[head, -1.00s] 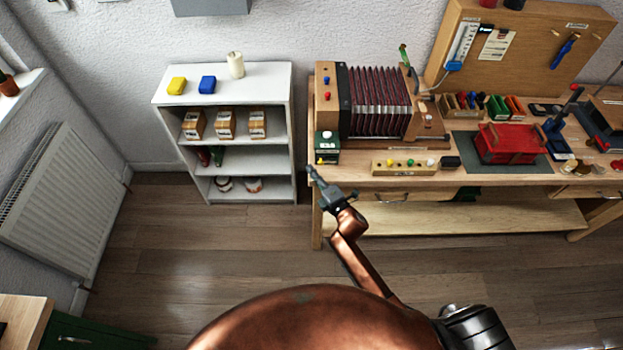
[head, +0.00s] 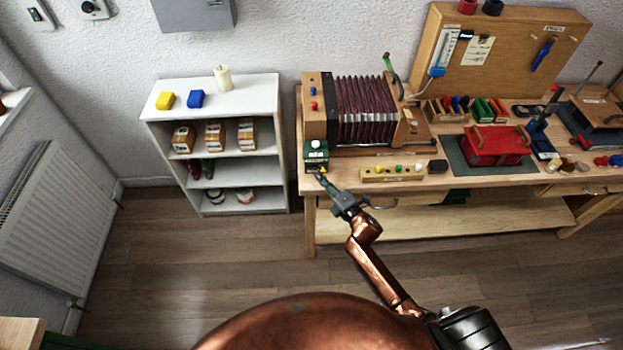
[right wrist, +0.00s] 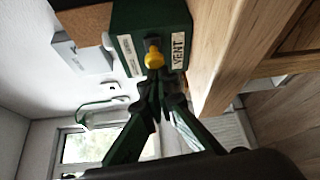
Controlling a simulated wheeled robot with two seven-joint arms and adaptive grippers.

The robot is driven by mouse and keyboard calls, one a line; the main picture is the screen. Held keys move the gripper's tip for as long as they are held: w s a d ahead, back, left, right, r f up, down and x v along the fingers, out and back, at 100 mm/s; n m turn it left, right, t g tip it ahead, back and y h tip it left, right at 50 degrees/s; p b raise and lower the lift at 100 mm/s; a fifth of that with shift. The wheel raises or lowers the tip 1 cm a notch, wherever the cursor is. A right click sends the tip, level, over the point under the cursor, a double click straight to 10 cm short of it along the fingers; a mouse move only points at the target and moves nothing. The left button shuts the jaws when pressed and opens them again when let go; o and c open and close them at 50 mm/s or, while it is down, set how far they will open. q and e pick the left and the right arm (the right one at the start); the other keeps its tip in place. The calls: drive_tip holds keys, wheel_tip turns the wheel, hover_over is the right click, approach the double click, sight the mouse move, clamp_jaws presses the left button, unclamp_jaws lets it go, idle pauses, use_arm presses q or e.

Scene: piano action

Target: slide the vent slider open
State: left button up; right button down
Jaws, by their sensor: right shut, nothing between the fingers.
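A dark green vent box (head: 316,155) sits at the left front corner of the workbench. Its front carries a yellow slider knob (head: 322,169) and a white label reading VENT, which shows clearly in the right wrist view. There the yellow knob (right wrist: 154,58) stands out from a dark slot in the green face. My right gripper (head: 319,176) is shut and empty, right in front of the knob. In the right wrist view its fingertips (right wrist: 157,88) are just below the knob; I cannot tell if they touch it. My left gripper is out of view.
A bellows unit (head: 365,110) stands behind the vent box. A wooden strip with coloured knobs (head: 392,173) lies to its right, with a red case (head: 497,146) beyond. A white shelf (head: 263,105) stands to the left. The floor in front is clear.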

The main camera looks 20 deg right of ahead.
sight(310, 189)
drive_tip(key=shift+d, duration=0.2)
drive_tip(key=a, duration=0.2)
drive_tip(key=a+f+b, duration=0.1)
drive_tip(key=a, duration=0.1)
drive_tip(key=shift+w+a, duration=0.15)
drive_tip(key=shift+a, duration=0.15)
drive_tip(key=v, duration=1)
drive_tip(key=shift+r+p, duration=0.2)
drive_tip(key=shift+p, duration=0.1)
drive_tip(key=shift+d, duration=0.15)
drive_tip(key=s+d+f+m+g+h, duration=0.1)
drive_tip(key=s+d+f+m+g, duration=0.4)
drive_tip(key=f, duration=0.8)
drive_tip(key=s+d+f+m+h, duration=0.1)
drive_tip(key=s+f+m+h, duration=0.15)
drive_tip(key=s+f, duration=0.7)
drive_tip(key=s+d+f+m+g+h, duration=0.1)
drive_tip(key=s+d+f+m+g, duration=0.3)
drive_tip(key=f, duration=1.1)
drive_tip(key=s+f+m+g, duration=0.2)
drive_tip(key=s+f, duration=0.4)
drive_tip(key=s, duration=0.6)
drive_tip(key=s+f+m+g, duration=0.2)
drive_tip(key=s+f+m, duration=0.2)
drive_tip(key=s, duration=0.7)
drive_tip(key=s+a+f+m+g, duration=0.1)
drive_tip(key=s+f+m+g, duration=0.2)
drive_tip(key=s+f, duration=0.5)
drive_tip(key=s, duration=0.4)
drive_tip(key=shift+s+m, duration=0.35)
